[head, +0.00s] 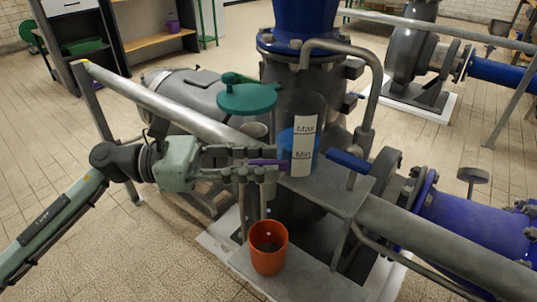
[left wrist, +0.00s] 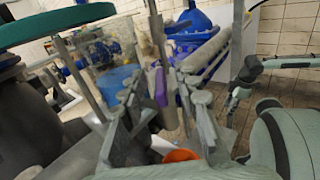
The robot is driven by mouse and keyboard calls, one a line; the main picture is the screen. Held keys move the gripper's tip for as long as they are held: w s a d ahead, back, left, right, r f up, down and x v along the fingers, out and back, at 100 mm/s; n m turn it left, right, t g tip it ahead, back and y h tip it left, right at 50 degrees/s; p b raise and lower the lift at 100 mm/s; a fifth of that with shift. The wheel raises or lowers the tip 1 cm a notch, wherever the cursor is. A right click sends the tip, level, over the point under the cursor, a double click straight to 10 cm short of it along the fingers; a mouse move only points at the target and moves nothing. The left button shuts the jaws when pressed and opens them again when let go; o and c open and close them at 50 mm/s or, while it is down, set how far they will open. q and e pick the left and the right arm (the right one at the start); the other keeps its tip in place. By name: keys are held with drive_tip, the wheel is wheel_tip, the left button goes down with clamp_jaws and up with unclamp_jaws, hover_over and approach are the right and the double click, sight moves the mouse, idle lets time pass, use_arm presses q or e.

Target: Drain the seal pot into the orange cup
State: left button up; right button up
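The seal pot (head: 283,150) is a clear vessel with blue liquid and a white Max/Min label, in the middle of the head view. It also shows in the left wrist view (left wrist: 118,78). A purple lever (head: 262,162) sticks out at its left side. My left gripper (head: 272,163) is open, with its fingers above and below the purple lever; whether they touch it is unclear. The lever also shows between the fingers in the left wrist view (left wrist: 161,88). My right gripper is not in view.
A green round lid or wheel (head: 247,98) sits just above the gripper. A blue-handled lever (head: 348,161) is right of the pot. A sloping grey pipe (head: 165,105) passes behind my arm. Blue pipework (head: 470,228) fills the right; tiled floor is free at left.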

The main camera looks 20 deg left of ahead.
use_arm(q)
drive_tip(key=shift+w+d, duration=0.25)
drive_tip(key=shift+d, duration=0.45)
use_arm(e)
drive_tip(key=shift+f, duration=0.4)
use_arm(q)
clamp_jaws()
